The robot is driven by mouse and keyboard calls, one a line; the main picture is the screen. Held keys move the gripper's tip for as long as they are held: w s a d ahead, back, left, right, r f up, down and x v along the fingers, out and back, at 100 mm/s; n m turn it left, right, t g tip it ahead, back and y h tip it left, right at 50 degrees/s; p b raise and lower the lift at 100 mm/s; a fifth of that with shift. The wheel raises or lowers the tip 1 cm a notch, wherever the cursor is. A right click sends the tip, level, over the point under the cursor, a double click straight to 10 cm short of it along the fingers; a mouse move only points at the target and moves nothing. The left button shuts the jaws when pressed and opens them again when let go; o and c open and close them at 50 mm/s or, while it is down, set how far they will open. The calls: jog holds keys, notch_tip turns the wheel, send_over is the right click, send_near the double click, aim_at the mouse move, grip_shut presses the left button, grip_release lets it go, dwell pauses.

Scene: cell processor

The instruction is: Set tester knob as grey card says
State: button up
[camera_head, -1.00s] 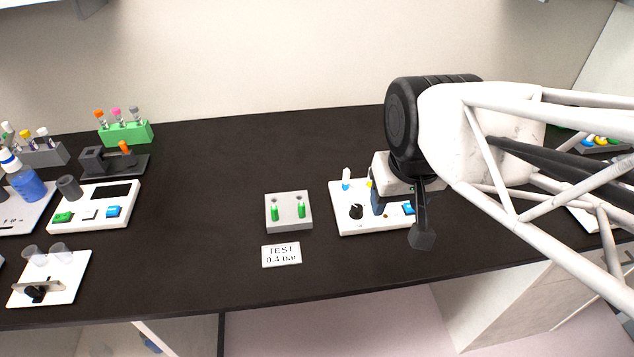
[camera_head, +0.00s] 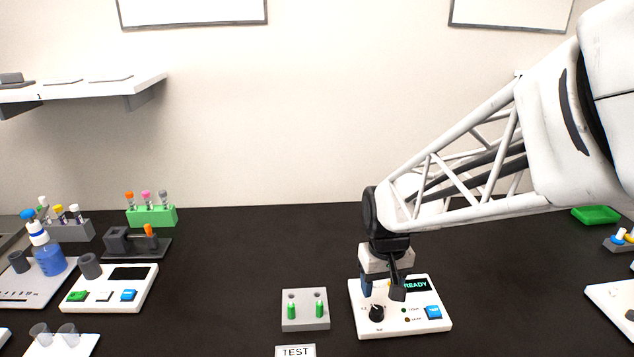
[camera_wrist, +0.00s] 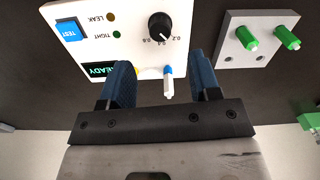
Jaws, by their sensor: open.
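The tester (camera_head: 430,322) is a white box with a lit READY screen, a blue TEST button and a black knob (camera_head: 376,313). In the wrist view the knob (camera_wrist: 160,25) has numbers around it, with 0.2 and 0.6 legible; its exact setting is hard to read. My gripper (camera_head: 368,288) is open over the tester's back left, behind the knob. In the wrist view its blue fingers (camera_wrist: 160,82) stand apart, with a white and blue fitting (camera_wrist: 168,82) showing between them, not gripped. The card (camera_head: 295,351) reads TEST; its lower part is cut off.
A grey block (camera_head: 305,324) with two green-ended pieces stands left of the tester; it shows in the wrist view (camera_wrist: 257,53). Further left is another white device (camera_head: 140,296) with buttons. The dark bench between them is clear.

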aim_at(377, 309)
jog(key=shift+f, duration=0.1)
dwell(0.3)
jog(key=shift+f, duration=3.8)
jog(key=c, duration=0.9)
